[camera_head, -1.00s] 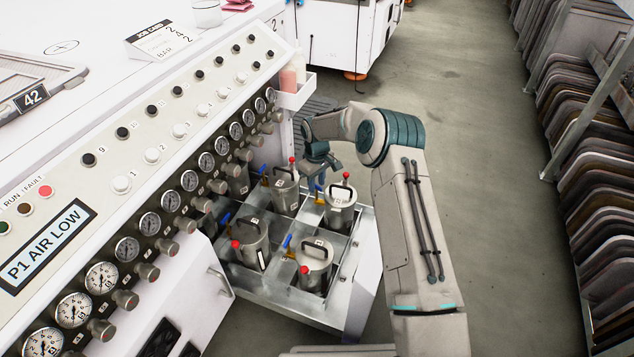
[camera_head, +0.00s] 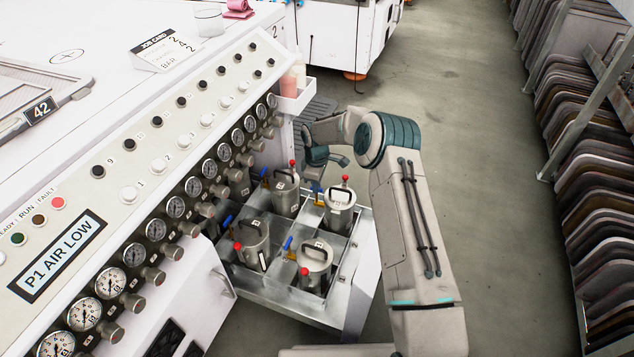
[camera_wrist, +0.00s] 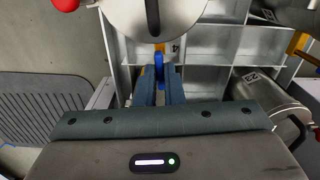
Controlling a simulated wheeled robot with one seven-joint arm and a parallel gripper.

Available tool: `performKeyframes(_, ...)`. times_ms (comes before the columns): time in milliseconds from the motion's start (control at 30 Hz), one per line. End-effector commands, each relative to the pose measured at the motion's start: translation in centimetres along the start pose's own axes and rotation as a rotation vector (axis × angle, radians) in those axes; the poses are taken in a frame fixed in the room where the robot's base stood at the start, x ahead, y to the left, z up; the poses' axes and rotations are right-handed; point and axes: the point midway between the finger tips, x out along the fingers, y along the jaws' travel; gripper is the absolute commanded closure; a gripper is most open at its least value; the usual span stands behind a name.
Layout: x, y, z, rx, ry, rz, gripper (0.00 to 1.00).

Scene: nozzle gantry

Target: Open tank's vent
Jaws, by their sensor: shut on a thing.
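In the wrist view my gripper (camera_wrist: 159,84) is shut on a small blue lever (camera_wrist: 159,68). A brass-coloured fitting (camera_wrist: 159,47) shows just beyond the lever, beside a round metal tank (camera_wrist: 178,22) with a dark handle, cut off by the top edge. A red knob (camera_wrist: 66,4) shows at the top left. In the head view, several lidded metal tanks (camera_head: 340,215) stand upright in a divided metal drawer (camera_head: 347,268), with red knobs and blue levers beside them. My gripper is at the drawer's far side there, and its fingertips are hard to make out.
A white console (camera_head: 120,180) with gauges and buttons runs along the left; its display reads "P1 AIR LOW". A small bottle tray (camera_head: 297,100) hangs at its end. A dark ribbed mat (camera_wrist: 45,100) lies beyond the drawer. Racked panels (camera_head: 590,200) line the right; the floor between is clear.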

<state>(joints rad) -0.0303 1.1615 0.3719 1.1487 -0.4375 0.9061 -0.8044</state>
Motion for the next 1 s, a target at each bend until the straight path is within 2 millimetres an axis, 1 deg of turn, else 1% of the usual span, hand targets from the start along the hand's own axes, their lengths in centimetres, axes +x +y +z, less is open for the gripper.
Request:
performKeyframes(333, 0.0, 0.0, 0.0, -0.013, -0.001, 0.0, 1.0)
performKeyframes(367, 0.0, 0.0, 0.0, -0.013, -0.001, 0.0, 0.84)
performKeyframes(400, 0.0, 0.0, 0.0, -0.013, 0.0, 0.0, 0.73)
performKeyframes(433, 0.0, 0.0, 0.0, -0.013, 0.0, 0.0, 0.7)
performKeyframes(667, 0.0, 0.0, 0.0, -0.012, 0.0, 0.0, 0.7)
performKeyframes(767, -0.4, 0.0, 0.0, -0.011, 0.0, 0.0, 0.7)
performKeyframes(867, -1.7, 0.1, 0.0, -0.011, 0.001, 0.002, 0.7)
performKeyframes(967, -3.7, 0.1, 0.0, -0.011, 0.001, 0.002, 0.7)
performKeyframes(1000, -4.7, 0.1, 0.0, -0.011, 0.001, 0.003, 0.7)
